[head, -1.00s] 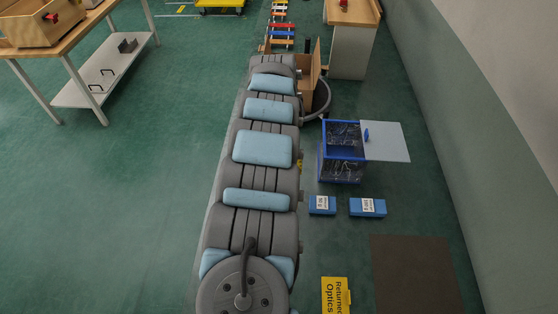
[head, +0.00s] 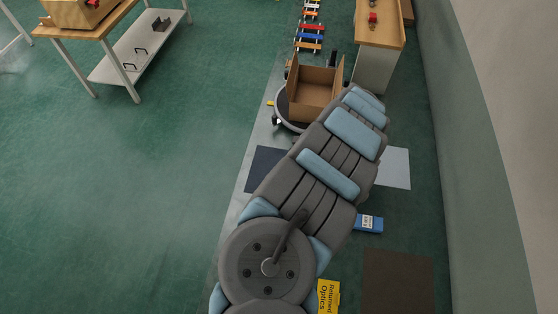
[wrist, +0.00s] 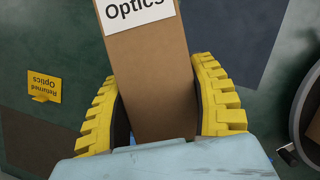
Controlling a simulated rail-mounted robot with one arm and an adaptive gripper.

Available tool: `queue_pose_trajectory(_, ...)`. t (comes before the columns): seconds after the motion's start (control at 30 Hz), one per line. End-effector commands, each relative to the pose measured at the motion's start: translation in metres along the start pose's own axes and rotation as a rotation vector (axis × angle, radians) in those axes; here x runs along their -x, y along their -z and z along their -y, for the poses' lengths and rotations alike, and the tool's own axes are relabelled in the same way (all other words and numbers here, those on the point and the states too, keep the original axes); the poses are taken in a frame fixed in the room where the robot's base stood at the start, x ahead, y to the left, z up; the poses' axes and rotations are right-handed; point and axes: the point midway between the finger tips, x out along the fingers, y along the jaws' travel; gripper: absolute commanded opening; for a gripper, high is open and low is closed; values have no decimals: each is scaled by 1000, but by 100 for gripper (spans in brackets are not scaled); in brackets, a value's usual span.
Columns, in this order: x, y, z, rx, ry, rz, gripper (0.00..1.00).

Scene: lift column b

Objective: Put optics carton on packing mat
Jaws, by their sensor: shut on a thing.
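The optics carton (wrist: 150,90) is a long brown box with a white label reading "Optics", seen in the wrist view. My gripper (wrist: 157,72) has yellow ribbed fingers, one on each side of the carton, and is shut on it. The carton's far end runs out of the picture at the top. In the head view my arm hides both gripper and carton. A dark blue-grey mat (head: 263,164) lies on the floor left of my arm, partly covered by it; a dark mat also shows in the wrist view (wrist: 238,35). I cannot tell which mat is the packing mat.
A light grey mat (head: 396,168) and a blue carton (head: 370,224) lie right of my arm. A brown mat (head: 398,280) and a yellow "Returned Optics" sign (head: 328,297) are nearer. An open cardboard box (head: 313,92) stands on a round base beyond.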

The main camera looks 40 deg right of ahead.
Motion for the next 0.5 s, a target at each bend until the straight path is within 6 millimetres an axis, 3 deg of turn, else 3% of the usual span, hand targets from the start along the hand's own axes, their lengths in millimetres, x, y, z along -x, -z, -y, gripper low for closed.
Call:
queue_pose_trajectory(0.13, 5, -7, 1, -70, 33, -2, 18)
queue_pose_trajectory(0.5, -12, -6, 18, -89, 37, -8, 18)
